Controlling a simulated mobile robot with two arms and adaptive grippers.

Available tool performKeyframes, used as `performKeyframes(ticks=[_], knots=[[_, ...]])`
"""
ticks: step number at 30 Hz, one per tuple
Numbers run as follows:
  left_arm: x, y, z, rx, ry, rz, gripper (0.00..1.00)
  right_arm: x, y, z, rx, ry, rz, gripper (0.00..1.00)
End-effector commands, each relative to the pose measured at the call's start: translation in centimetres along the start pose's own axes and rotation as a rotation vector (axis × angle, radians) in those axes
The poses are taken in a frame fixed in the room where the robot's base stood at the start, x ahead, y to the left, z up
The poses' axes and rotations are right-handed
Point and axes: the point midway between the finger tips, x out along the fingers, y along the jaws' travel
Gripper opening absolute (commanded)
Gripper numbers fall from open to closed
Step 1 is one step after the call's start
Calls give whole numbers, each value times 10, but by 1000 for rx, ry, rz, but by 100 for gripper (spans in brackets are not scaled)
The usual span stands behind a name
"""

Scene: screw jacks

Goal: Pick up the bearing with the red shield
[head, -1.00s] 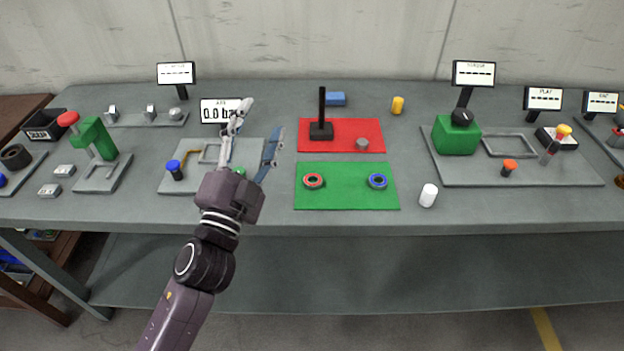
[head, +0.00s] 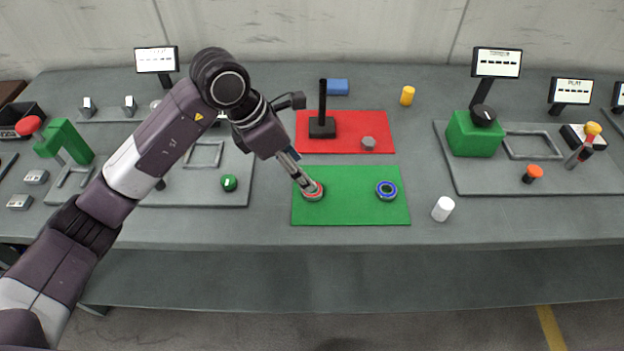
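The bearing with the red shield (head: 315,193) lies on the left part of the green mat (head: 345,213). My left gripper (head: 311,188) points down at it from the upper left, with its fingertips at the bearing's upper edge and covering part of it. The fingers appear close together from this angle, and I cannot tell whether they grip the bearing. The bearing with the blue shield (head: 387,190) lies on the right part of the same mat. My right gripper is out of view.
Behind is a red mat (head: 350,147) with a black post on a block (head: 322,127) and a small grey nut (head: 368,143). A white cylinder (head: 443,208) stands right of the green mat. A green block (head: 472,137) is on a grey plate at right.

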Motion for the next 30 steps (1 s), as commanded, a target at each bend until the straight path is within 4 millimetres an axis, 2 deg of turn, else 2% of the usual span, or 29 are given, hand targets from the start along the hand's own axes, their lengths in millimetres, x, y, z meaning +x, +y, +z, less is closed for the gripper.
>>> performKeyframes(ticks=[3,11,15,19,28,30], knots=[[3,7,-8,1,37,19,54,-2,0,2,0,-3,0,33],[31,5,-8,0,37,15,54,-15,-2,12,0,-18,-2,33],[51,3,-8,-2,35,13,54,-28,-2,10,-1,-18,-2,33],[69,4,-9,-1,34,15,54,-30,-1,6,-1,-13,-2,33],[76,5,-10,2,33,18,54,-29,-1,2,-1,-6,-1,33],[76,5,-10,2,33,18,46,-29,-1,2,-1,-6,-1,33]])
